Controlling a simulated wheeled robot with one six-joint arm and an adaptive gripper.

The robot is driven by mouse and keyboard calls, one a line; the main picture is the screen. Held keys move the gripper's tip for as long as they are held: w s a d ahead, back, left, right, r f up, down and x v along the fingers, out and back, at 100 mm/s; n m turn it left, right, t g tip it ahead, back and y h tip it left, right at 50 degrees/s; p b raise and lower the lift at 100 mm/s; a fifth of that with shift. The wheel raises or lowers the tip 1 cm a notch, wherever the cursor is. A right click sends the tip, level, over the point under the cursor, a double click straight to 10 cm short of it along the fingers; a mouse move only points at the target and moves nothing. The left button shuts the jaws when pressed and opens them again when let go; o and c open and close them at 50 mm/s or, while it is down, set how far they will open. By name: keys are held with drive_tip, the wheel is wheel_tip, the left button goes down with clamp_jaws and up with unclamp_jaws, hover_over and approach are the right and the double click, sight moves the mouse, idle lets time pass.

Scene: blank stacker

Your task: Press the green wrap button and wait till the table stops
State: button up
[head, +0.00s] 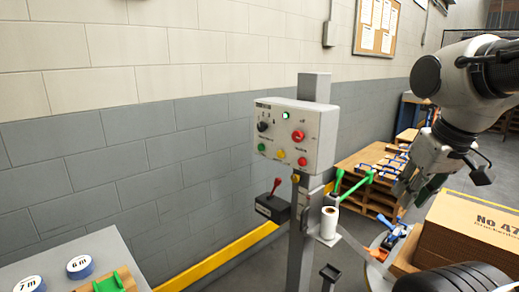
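The green button (262,147) is at the lower left of the grey control box (318,150), which is on a post in the middle of the head view. Nothing covers the button. A yellow button (280,153) and a red button (302,161) sit to its right. My gripper (405,193) hangs at the right, well apart from the box, and touches no button. Its fingers are small and unclear, so I cannot tell whether it is open or shut. The round grey table (378,272) shows only in part at the lower right, below a carton (470,222).
A lever box (272,208) with a red handle is left of the post. A green-handled part (353,182) and a white roll (328,222) stand right of it. Pallets (375,165) are behind. A grey bench (110,245) is at the lower left.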

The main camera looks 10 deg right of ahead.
clamp_jaws()
idle(0.6)
idle(0.4)
